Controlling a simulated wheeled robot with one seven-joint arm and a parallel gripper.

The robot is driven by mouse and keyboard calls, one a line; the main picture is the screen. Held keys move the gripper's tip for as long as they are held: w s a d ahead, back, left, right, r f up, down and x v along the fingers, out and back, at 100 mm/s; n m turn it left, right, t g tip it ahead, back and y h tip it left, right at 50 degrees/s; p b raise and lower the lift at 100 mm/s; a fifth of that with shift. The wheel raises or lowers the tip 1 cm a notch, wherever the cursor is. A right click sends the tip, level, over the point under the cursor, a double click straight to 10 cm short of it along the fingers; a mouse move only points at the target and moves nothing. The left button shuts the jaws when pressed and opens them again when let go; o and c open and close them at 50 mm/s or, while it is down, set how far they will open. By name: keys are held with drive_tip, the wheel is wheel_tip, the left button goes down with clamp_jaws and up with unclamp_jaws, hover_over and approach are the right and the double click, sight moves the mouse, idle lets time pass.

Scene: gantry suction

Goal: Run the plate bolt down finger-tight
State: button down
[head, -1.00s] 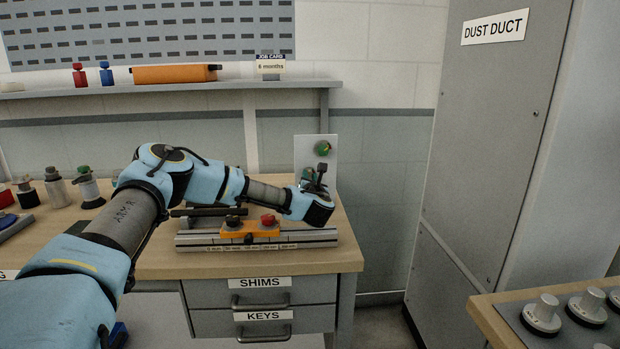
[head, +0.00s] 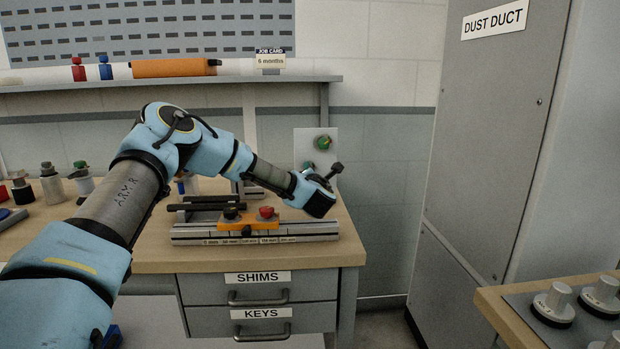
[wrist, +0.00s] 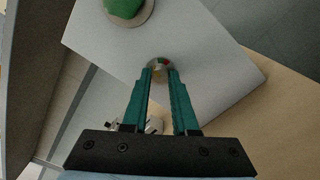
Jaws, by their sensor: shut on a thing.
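The pale upright plate (head: 326,147) stands at the back right of the bench and fills much of the wrist view (wrist: 212,62). A green knob (head: 322,142) is on its upper part, also cut off at the top of the wrist view (wrist: 122,6). The plate bolt (wrist: 160,64) shows as a small round head with red and green marks. My gripper (wrist: 160,72) has its two teal fingers shut on it at the tips, against the plate's face. How deep the bolt sits is hidden. In the head view my wrist covers most of the gripper.
A slotted rail (head: 200,234) with an orange block (head: 249,222) bearing a black and a red knob lies below my wrist. The dust duct cabinet (head: 490,120) stands to the right. A panel with grey knobs (head: 600,300) is at the lower right.

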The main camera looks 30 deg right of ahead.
drive_tip(key=shift+m+b, duration=0.5)
drive_tip(key=shift+m, duration=0.5)
drive_tip(key=c, duration=0.7)
unclamp_jaws()
drive_tip(key=b+v, duration=0.3)
drive_tip(key=v, duration=0.8)
